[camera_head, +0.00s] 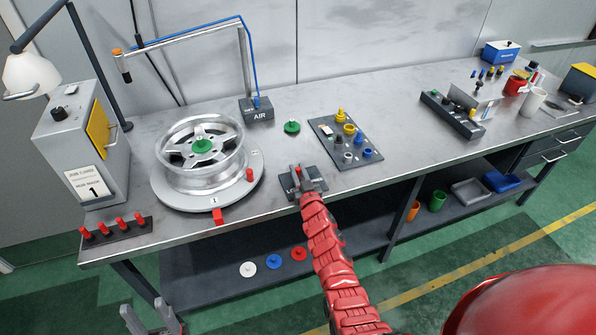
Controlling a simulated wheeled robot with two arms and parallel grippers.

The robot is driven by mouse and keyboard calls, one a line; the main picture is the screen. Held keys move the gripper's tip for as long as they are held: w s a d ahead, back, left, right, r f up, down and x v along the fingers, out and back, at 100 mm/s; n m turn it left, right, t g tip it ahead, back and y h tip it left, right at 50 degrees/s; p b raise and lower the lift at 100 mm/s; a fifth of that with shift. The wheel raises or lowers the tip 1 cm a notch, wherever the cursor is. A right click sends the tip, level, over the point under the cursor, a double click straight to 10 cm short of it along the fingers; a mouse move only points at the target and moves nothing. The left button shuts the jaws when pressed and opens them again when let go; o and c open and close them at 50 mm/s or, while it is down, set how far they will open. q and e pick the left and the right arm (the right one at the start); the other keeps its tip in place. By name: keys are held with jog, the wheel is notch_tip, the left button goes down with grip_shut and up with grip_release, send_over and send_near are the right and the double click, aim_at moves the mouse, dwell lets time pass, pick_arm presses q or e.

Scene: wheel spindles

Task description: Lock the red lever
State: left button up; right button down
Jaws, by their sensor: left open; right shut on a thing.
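A dark plate (288,184) with partly hidden white lettering lies near the front edge of the bench. My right gripper (298,170) is over this plate, its red arm coming up from below. It is shut on what seems to be the red lever (314,172), whose red part shows beside the fingers. The gripper hides most of the lever, so its exact angle cannot be told. My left gripper (143,308) is open and empty at the bottom left, in front of and below the bench.
A silver wheel (181,165) with a green centre lies on a round turntable (243,193) left of the plate. A red tab (218,216) sticks out at its front. A board of coloured knobs (356,157) is right of the plate. Red pegs (121,225) stand in a rack at left.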

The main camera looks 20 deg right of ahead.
jog(key=shift+a+r+p, duration=0.1)
jog(key=shift+r+p, duration=0.1)
jog(key=shift+p, duration=0.2)
jog(key=n+y+p, duration=0.1)
jog(key=p, duration=0.1)
jog(key=a+n+y+p, duration=0.1)
jog(key=y+p, duration=0.1)
jog(key=shift+s+p, duration=0.2)
jog(key=shift+p, duration=0.15)
jog(key=shift+s+a+f+n+g+y+p, duration=0.15)
jog(key=shift+n+y+p, duration=0.2)
jog(key=shift+y, duration=0.2)
jog(key=shift+a+r+n+g+y+p, duration=0.15)
jog(key=shift+n+y+p, duration=0.2)
jog(key=shift+y, duration=0.2)
jog(key=shift+s+f+n+y, duration=0.15)
jog(key=shift+f+n+y, duration=0.15)
jog(key=shift+y, duration=0.2)
jog(key=shift+r+y, duration=0.15)
jog(key=shift+y, duration=0.15)
jog(key=shift+s+a+n+g, duration=0.1)
jog(key=shift+s+n+g, duration=0.05)
jog(key=shift+n+g, duration=0.15)
jog(key=shift+f, duration=0.2)
jog(key=c, duration=0.8)
grip_release()
jog(key=shift+s+r, duration=0.1)
jog(key=shift+r, duration=0.05)
